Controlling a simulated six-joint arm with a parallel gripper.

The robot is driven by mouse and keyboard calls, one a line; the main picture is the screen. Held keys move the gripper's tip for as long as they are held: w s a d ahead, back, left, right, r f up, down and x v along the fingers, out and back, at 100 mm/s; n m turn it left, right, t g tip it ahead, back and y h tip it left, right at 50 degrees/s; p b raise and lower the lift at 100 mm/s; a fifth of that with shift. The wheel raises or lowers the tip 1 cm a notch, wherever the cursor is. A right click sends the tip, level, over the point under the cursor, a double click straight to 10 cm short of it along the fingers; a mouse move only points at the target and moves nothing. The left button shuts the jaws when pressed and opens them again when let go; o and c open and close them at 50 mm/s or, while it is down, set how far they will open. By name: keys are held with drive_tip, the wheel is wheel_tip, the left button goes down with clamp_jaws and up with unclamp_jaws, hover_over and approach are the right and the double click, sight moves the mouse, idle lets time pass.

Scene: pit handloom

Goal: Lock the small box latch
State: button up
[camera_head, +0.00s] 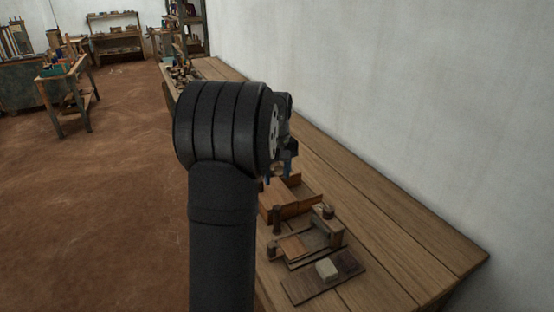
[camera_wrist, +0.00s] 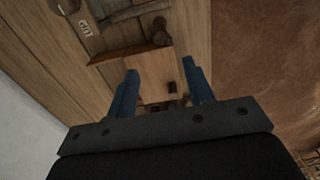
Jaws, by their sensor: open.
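A light-brown wooden panel (camera_wrist: 156,68), apparently part of the small box, lies between and beyond my fingers in the wrist view. A small dark piece (camera_wrist: 172,88) on it may be the latch; I cannot tell if it is locked. My gripper (camera_wrist: 160,76) is open, its two blue fingers apart with nothing visibly held between them. In the head view my gripper (camera_head: 280,172) hangs above the far end of a group of wooden fixtures. My arm hides part of the bench there. A wooden box-like fixture (camera_head: 278,202) shows just below the gripper.
A wooden fixture with posts (camera_head: 328,228) and a board (camera_head: 302,290) bearing a pale block (camera_head: 327,269) stand nearer on the bench (camera_head: 400,262). A white wall (camera_head: 420,110) runs along the bench's right side. Bare bench lies between fixtures and wall.

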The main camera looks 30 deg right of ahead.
wheel_tip(320, 180, up, 5)
hover_over(277, 207)
drive_tip(key=shift+r, duration=0.1)
idle(0.5)
wheel_tip(277, 207, down, 18)
drive_tip(key=shift+r, duration=0.25)
idle(0.3)
drive_tip(key=shift+r, duration=0.1)
